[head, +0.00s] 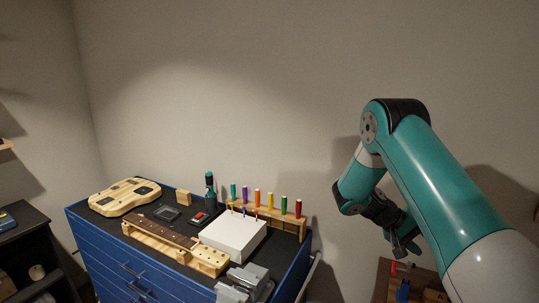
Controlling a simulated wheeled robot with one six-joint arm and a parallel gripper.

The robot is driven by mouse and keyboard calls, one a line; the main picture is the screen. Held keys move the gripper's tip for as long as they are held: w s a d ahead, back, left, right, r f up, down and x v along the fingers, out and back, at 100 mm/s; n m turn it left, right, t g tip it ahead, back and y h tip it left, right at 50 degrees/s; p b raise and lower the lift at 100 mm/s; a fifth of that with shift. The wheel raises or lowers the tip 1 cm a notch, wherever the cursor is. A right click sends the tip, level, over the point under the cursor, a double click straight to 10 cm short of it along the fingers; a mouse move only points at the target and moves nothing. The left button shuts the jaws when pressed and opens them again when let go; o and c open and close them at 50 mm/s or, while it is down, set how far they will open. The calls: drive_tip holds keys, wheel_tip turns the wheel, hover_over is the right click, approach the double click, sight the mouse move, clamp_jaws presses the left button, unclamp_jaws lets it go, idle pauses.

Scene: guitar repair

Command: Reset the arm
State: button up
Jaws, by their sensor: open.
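My gripper (402,250) hangs at the end of my teal arm on the right side of the head view. It points down, clear of the blue cabinet's right edge. Its jaws are open and small in this view, and I see nothing between them. It is above a brown wooden surface (384,284) at the lower right.
The blue drawer cabinet (88,243) bears a guitar body (124,196), a neck on a wooden rest (160,232), a white box (233,238), a rack of coloured screwdrivers (282,220) and a grey vise (246,284). A dark shelf (30,229) stands left.

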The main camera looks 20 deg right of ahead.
drive_tip(key=w+a+n+t+y+b, duration=0.2)
drive_tip(key=a+n+t+y+b, duration=0.15)
drive_tip(key=a, duration=0.75)
drive_tip(key=w+a+n+t+y+b, duration=0.25)
drive_tip(key=a+b, duration=0.25)
drive_tip(key=a, duration=0.5)
drive_tip(key=s+a+r+n+y+b, duration=0.3)
drive_tip(key=s+a+n+y+b, duration=0.3)
drive_tip(key=s+a, duration=1.4)
drive_tip(key=shift+a+n+t+y, duration=0.4)
drive_tip(key=shift+a+n+y, duration=0.1)
drive_tip(key=shift+a+n, duration=0.7)
drive_tip(key=shift+s+a, duration=0.1)
drive_tip(key=shift+s, duration=0.05)
